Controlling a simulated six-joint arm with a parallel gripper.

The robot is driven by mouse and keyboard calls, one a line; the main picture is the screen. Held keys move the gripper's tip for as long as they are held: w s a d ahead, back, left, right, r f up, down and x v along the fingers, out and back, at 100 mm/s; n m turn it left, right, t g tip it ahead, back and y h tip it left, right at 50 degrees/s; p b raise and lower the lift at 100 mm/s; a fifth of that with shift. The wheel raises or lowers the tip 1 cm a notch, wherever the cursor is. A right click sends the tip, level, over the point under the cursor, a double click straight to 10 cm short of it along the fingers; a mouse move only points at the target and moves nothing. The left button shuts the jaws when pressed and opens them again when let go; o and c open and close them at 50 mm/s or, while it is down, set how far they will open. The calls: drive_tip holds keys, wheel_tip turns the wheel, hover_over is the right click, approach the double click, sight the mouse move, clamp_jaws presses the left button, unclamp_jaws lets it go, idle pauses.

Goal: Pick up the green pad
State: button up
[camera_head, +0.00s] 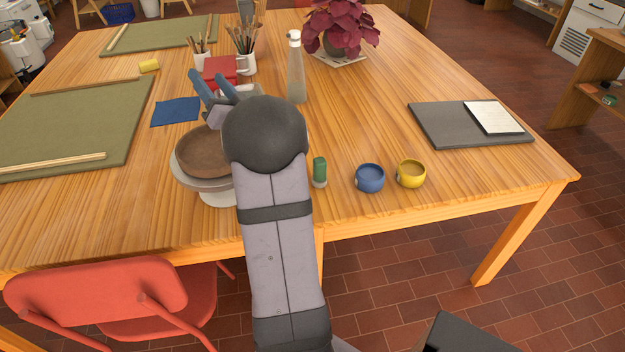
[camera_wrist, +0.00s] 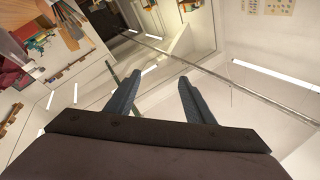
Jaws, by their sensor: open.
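A small upright green piece (camera_head: 319,170) with a pale grey base stands on the wooden table, just right of my arm in the head view. I cannot tell for sure whether it is the green pad. My gripper (camera_head: 214,86) is over the table beyond the brown bowl, its two blue-grey fingers pointing up and away. In the wrist view my gripper (camera_wrist: 158,95) is open, with nothing held between the fingers. The wrist view shows the room, not the tabletop. My arm hides part of the table.
A brown bowl (camera_head: 203,152) on a pale stand is left of my arm. A clear bottle (camera_head: 295,75) stands behind. Blue (camera_head: 369,180) and yellow (camera_head: 411,175) cups are right of the green piece. Large green boards (camera_head: 75,118) lie left.

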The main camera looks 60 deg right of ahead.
drive_tip(key=s+d+r+n+t+h+b, duration=0.1)
drive_tip(key=s+d+n+t, duration=0.3)
drive_tip(key=s, duration=0.6)
drive_tip(key=m+g+h+p, duration=0.2)
drive_tip(key=g+h+p, duration=0.1)
drive_tip(key=g, duration=0.3)
hover_over(321, 174)
drive_tip(key=w+a, duration=0.2)
wheel_tip(321, 174, down, 14)
drive_tip(key=s+f+g, duration=0.1)
drive_tip(key=s+f, duration=0.1)
drive_tip(key=f, duration=0.2)
drive_tip(key=s+a+f+g, duration=0.1)
drive_tip(key=s+f+g, duration=0.1)
drive_tip(key=f, duration=0.2)
drive_tip(key=s+f+g, duration=0.1)
drive_tip(key=s+f, duration=0.1)
drive_tip(key=f, duration=0.2)
drive_tip(key=shift+s+a+f+h, duration=0.1)
drive_tip(key=shift+a+f+h, duration=0.15)
drive_tip(key=shift+a+h, duration=0.15)
drive_tip(key=shift+p+x, duration=0.7)
drive_tip(key=shift+x, duration=3)
drive_tip(key=shift+s+d+f, duration=0.1)
drive_tip(key=c, duration=1.1)
